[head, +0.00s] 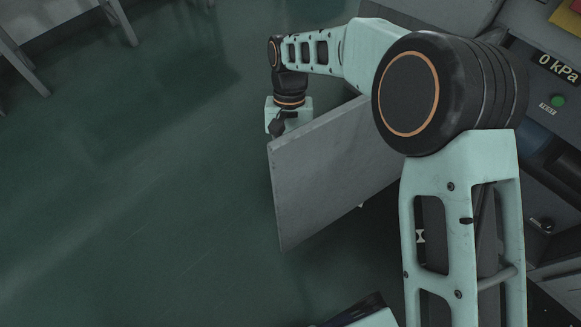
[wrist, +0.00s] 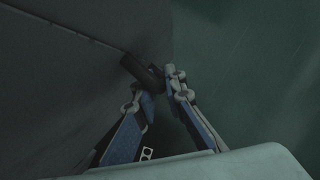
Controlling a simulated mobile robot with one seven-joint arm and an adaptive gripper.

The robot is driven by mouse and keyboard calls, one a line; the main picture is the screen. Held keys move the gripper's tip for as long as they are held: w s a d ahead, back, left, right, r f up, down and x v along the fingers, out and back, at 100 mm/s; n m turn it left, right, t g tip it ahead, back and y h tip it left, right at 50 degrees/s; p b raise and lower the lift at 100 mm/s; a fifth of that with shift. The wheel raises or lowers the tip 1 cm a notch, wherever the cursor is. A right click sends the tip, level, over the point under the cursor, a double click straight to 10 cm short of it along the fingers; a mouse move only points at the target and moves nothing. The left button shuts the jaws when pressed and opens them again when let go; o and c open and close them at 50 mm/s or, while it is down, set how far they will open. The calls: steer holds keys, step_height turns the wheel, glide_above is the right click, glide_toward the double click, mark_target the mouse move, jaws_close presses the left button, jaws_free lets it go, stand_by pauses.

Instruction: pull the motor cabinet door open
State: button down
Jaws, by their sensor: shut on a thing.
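The motor cabinet door (head: 325,175) is a flat grey panel. In the head view it stands swung well out from the machine at the right, over the floor. In the wrist view the door (wrist: 70,85) fills the left side as a dark face. Its dark handle (wrist: 143,72) sits near the door's free edge, between my fingertips. My gripper (wrist: 158,84) is shut on this handle. In the head view my gripper is at the far side of the door's outer edge, and its fingers are mostly hidden there.
The machine's front at the right carries a "0 kPa" display (head: 556,68) and a green button (head: 557,101). Part of it is hidden behind my arm. A grey table or stand (head: 22,55) is at the upper left. The green floor (head: 130,200) left of the door is clear.

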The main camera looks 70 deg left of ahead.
steer(key=c, duration=2)
jaws_free()
steer(key=shift+r, duration=0.1)
steer(key=v, duration=1.2)
